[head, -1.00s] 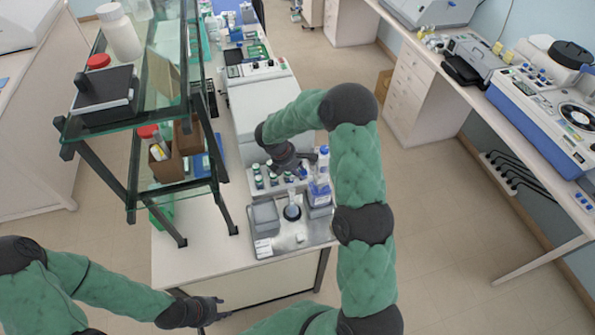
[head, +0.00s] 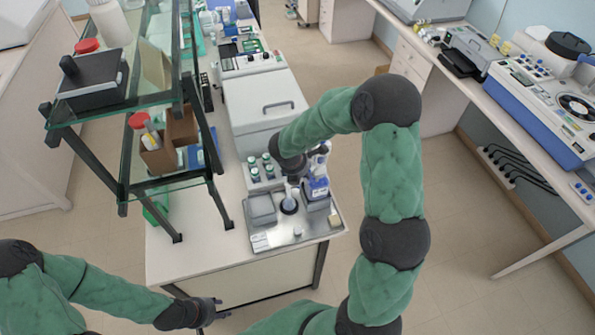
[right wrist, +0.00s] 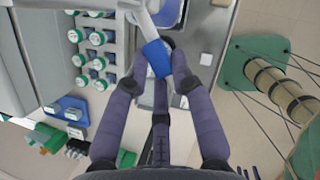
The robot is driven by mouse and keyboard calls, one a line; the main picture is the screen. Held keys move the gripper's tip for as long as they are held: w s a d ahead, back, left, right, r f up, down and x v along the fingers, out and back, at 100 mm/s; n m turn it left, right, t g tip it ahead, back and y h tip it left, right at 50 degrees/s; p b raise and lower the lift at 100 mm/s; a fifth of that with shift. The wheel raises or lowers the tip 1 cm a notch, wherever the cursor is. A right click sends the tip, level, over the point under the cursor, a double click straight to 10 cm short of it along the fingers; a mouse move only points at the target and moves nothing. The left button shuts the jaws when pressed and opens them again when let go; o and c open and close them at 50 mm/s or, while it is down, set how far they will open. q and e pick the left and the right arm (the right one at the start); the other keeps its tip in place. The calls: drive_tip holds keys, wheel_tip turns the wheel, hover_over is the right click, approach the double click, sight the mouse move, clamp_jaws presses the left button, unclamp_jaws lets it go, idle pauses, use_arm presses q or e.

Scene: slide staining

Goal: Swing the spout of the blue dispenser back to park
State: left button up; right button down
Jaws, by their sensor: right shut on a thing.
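The blue dispenser (head: 317,187) stands upright on the right of the metal tray (head: 262,242), a white bottle with a blue label. In the right wrist view a pale spout arm comes down from the top and ends in a blue part (right wrist: 157,57). My right gripper (right wrist: 165,58) is shut on this blue part, its fingertips around it. My left gripper (head: 216,308) is open and empty, low in front of the bench, far from the dispenser.
A grey box (head: 262,208) and a round dark-based holder (head: 289,205) share the tray. Several green-capped vials (right wrist: 95,55) stand in a rack behind. A glass shelf (head: 150,180) rises at the left. The bench front left is clear.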

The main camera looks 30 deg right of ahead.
drive_tip(key=s+d+n+t+y+p, duration=0.2)
drive_tip(key=s+d+n, duration=0.3)
drive_tip(key=n, duration=0.5)
drive_tip(key=shift+s+d+n+y+p, duration=0.35)
drive_tip(key=shift+d+y+p, duration=0.15)
drive_tip(key=shift+y, duration=0.1)
drive_tip(key=c, duration=1.2)
unclamp_jaws()
drive_tip(key=shift+o, duration=1.1)
drive_tip(key=shift+w, duration=0.1)
drive_tip(key=shift+t, duration=0.3)
